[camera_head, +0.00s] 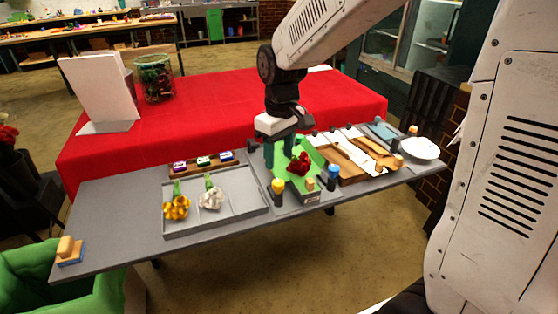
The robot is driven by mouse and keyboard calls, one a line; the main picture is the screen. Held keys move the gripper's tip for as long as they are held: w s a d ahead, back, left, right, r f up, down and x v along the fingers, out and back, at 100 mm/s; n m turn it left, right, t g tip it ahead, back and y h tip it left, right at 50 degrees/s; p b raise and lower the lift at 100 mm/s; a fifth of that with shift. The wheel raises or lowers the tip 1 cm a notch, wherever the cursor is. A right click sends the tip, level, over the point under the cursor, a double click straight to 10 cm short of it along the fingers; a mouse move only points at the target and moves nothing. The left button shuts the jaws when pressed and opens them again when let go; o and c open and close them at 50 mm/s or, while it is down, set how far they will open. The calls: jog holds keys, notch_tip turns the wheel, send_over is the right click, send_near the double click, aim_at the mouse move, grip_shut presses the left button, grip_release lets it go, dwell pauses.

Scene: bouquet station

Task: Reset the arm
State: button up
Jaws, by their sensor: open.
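My gripper (280,152) points down over the left part of the green tray (316,158) on the grey table. Its two dark green fingers are apart, with nothing seen between them. A red flower (299,164) lies on the green tray, just right of the fingers. Whether the fingertips touch the tray cannot be told. My white arm comes down from the top of the view, bent at a dark wrist joint.
A grey tray (233,219) holds yellow flowers (176,208) and white flowers (211,199). Yellow-topped (278,186) and blue-topped (333,172) bottles flank the green tray. A wooden board (345,167) and white bowl (419,148) are right. Behind is a red-covered table (220,110) with a glass vase (155,78).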

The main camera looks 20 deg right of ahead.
dwell(0.4)
jog(key=s+d+r+m, duration=0.2)
jog(key=s, duration=0.6)
jog(key=s+d+r+m+t, duration=0.1)
jog(key=s+d+r, duration=0.1)
jog(key=s, duration=0.6)
jog(key=s+d+r+m, duration=0.2)
jog(key=s+r, duration=0.2)
jog(key=s, duration=0.5)
jog(key=shift+m+t, duration=0.3)
